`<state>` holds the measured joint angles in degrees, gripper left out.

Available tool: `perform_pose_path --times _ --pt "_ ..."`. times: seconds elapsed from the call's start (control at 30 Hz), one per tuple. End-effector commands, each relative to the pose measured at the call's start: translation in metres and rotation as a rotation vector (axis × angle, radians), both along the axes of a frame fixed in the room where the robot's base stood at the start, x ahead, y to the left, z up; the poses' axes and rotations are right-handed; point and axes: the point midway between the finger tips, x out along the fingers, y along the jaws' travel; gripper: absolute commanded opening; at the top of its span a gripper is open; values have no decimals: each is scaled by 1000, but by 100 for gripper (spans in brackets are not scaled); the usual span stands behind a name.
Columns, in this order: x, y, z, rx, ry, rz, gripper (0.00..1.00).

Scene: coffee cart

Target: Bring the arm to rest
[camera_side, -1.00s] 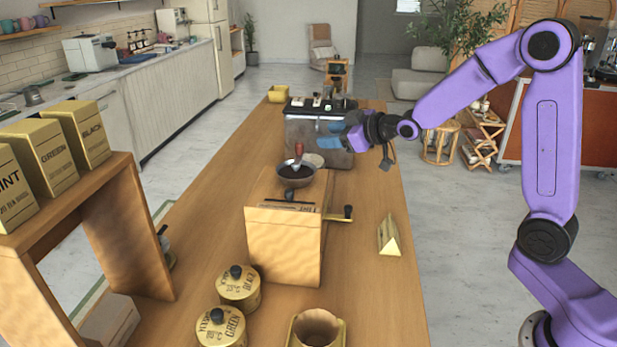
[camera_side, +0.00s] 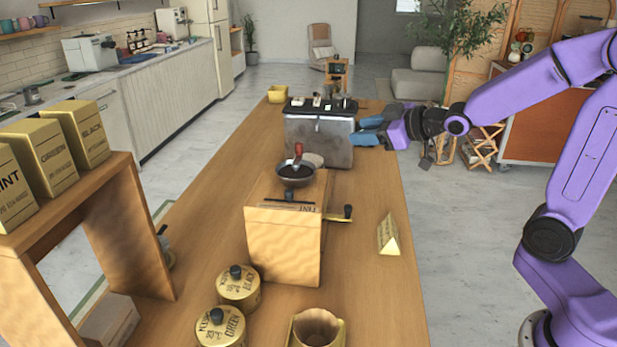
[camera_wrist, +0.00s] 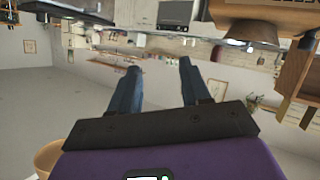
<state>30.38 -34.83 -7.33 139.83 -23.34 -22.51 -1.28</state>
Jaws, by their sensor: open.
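My purple arm reaches in from the right in the side view. My gripper (camera_side: 367,131) has blue fingers and hangs beside the right end of the metal box (camera_side: 325,140) on the wooden table (camera_side: 370,285). In the wrist view, the two blue fingers of my gripper (camera_wrist: 157,85) stand well apart with nothing between them. The gripper is open and empty. Whether a finger touches the box cannot be told from the side view.
A wooden grinder box (camera_side: 284,245) with a dark bowl (camera_side: 296,180) on top stands mid-table. A wooden shelf (camera_side: 150,230) stands left. Free floor (camera_side: 480,230) lies right of the table.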

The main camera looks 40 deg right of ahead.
Motion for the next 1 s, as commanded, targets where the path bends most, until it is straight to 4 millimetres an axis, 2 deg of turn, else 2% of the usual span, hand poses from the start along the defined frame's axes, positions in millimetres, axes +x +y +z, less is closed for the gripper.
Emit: perform_pose_path --times 0.17,0.27,0.37,0.57,0.7,0.87,1.0 --pt "-5 7 -5 -3 30 12 47" --pt "-17 21 -15 -13 94 39 47" --pt "-38 39 -30 -32 192 76 47" --pt "-95 69 -60 -96 403 159 47" --pt "-142 83 -77 -159 549 222 47" --pt "-201 89 -92 -255 711 298 47" --pt "-254 85 -101 -357 845 364 47"
